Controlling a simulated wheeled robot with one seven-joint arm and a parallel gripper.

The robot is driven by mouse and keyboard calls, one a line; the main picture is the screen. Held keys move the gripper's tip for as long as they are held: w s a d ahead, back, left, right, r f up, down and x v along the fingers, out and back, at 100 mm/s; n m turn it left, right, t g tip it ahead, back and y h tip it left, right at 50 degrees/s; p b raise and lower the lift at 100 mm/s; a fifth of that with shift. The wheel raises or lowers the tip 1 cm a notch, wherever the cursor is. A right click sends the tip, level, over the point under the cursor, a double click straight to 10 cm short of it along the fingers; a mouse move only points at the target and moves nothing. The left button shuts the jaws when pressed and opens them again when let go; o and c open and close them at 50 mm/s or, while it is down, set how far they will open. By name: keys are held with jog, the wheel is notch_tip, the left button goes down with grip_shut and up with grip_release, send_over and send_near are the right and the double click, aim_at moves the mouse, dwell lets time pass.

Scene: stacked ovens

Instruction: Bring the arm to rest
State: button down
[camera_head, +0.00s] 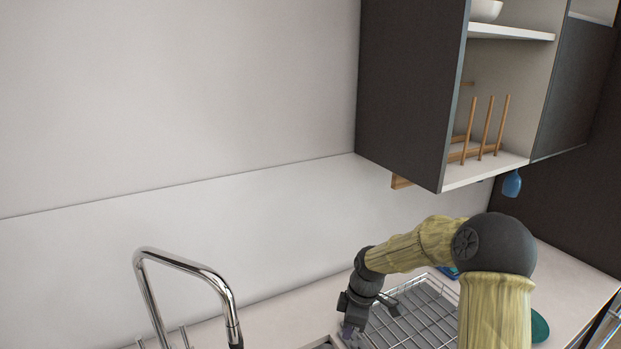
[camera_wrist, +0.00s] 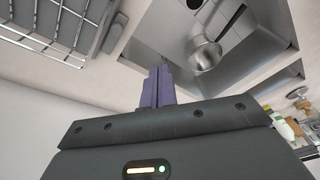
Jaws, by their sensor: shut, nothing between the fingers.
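My gripper (camera_head: 351,331) is at the lower middle of the head view, low over the counter beside the left edge of the dish rack. My yellowish arm reaches down to it from the lower right. In the wrist view my gripper (camera_wrist: 157,84) shows as two purple fingers set together, shut with nothing between them. Whether the fingertips touch the counter cannot be told.
A dish rack (camera_head: 420,318) lies right of my gripper; the wrist view shows a wire rack (camera_wrist: 62,28) too. A chrome faucet (camera_head: 180,262) stands left. The wrist view shows a sink (camera_wrist: 250,35). A dark wall cabinet (camera_head: 408,85) hangs above. The upper left is bare wall.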

jog(key=s+d+r+m+t, duration=0.1)
jog(key=s+d+r+m, duration=0.1)
jog(key=s+m, duration=0.3)
jog(key=s+d+r+m+t+h, duration=0.1)
jog(key=s+r+m, duration=0.2)
jog(key=s+m, duration=0.2)
jog(key=s+d+r+m+h, duration=0.1)
jog(key=s+m, duration=0.4)
jog(key=s, duration=0.5)
jog(key=shift+d+r+m+t, duration=0.3)
jog(key=shift+d+r+t, duration=0.1)
jog(key=shift+d+r, duration=0.45)
jog(key=shift+s, duration=0.1)
dwell(0.5)
